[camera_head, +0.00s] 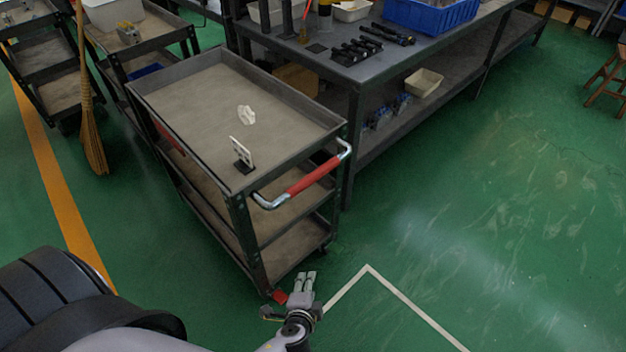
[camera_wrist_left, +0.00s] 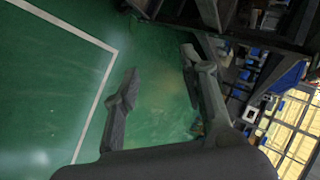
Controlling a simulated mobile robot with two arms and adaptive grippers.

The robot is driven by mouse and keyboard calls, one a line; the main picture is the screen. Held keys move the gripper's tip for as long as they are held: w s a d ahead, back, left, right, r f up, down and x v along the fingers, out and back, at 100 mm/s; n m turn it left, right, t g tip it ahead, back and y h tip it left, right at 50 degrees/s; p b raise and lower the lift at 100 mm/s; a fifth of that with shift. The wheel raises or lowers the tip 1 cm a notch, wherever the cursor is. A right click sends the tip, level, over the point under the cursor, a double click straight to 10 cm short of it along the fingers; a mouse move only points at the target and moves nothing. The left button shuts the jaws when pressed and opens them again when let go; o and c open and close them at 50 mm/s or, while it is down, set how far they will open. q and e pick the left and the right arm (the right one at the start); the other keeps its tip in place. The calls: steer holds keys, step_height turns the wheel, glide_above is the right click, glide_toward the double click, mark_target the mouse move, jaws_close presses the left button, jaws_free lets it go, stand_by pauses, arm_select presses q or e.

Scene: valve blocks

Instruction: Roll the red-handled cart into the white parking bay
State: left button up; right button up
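The dark three-shelf cart (camera_head: 225,110) stands left of centre in the head view, beside the workbench. Its red handle (camera_head: 312,177), with silver bent ends, is on the near right side at the top. The white parking bay line (camera_head: 368,268) forms a corner on the floor right of the cart; it also shows in the left wrist view (camera_wrist_left: 97,97). My left gripper (camera_head: 306,275) is low in front of the cart, below the handle and apart from it. In the left wrist view its fingers (camera_wrist_left: 160,62) are spread with nothing between them. My right gripper is out of view.
A long workbench (camera_head: 380,65) with a blue crate (camera_head: 432,14) stands behind and right of the cart. Another cart (camera_head: 140,58) and a broom (camera_head: 90,120) are at the left. A wooden stool (camera_head: 607,80) is far right. The green floor at right is clear.

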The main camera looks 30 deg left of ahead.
mark_target(313, 178)
arm_select(q)
steer(key=w+a+r+t+y, duration=0.1)
steer(key=w+r+t+y, duration=0.15)
steer(key=r, duration=0.85)
steer(key=w+a+r+t+y, duration=0.1)
steer(key=w+r+t, duration=0.2)
steer(key=r, duration=0.7)
steer(key=p+x, duration=0.1)
steer(key=x, duration=1.6)
steer(key=shift+s+f+p, duration=0.1)
steer(key=shift+p, duration=0.3)
jaws_close()
